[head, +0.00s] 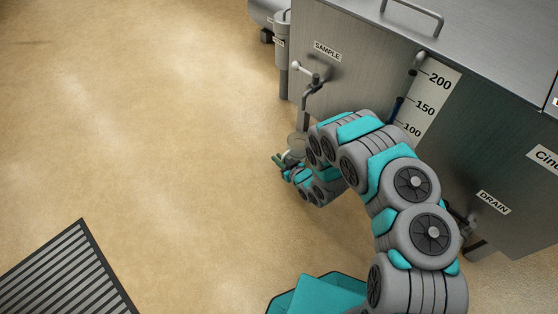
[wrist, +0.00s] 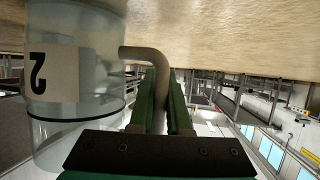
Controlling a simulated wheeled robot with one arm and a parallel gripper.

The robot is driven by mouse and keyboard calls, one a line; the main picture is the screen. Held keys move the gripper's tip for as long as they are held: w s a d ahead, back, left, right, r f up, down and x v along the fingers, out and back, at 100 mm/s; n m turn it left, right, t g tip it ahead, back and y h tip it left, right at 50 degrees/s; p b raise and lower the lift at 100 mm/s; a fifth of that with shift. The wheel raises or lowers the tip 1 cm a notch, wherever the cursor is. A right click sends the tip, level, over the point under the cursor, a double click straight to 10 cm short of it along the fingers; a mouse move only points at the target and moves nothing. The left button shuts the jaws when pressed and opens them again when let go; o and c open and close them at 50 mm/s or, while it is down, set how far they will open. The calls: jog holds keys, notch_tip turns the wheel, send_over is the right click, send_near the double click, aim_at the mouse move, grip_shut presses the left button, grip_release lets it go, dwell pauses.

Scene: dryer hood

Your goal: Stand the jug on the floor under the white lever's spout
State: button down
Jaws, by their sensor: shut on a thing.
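The clear jug (head: 297,141) is partly visible in the head view beyond my wrist, below the spout (head: 307,104) of the white lever (head: 298,66) marked SAMPLE. In the wrist view, which is upside down, the jug (wrist: 100,75) fills the left side, with a "2" label and a dark ring. Its grey handle (wrist: 150,55) runs between the green fingers of my gripper (wrist: 160,95), shut on it. My gripper also shows in the head view (head: 283,164), low near the floor. The jug's base is hidden, so I cannot tell whether it touches the floor.
The steel tank (head: 380,60) stands close behind the jug. It carries a level scale (head: 430,100) and a DRAIN plate (head: 494,202), with a fitting below that my arm partly hides. A floor grate (head: 65,275) lies at lower left. The floor on the left is open.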

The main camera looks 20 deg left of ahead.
jog(key=shift+f, duration=0.2)
jog(key=shift+f, duration=0.15)
jog(key=c, duration=0.9)
grip_release()
jog(key=shift+r, duration=0.3)
jog(key=p+v, duration=0.1)
jog(key=v, duration=1.1)
jog(key=shift+f, duration=0.1)
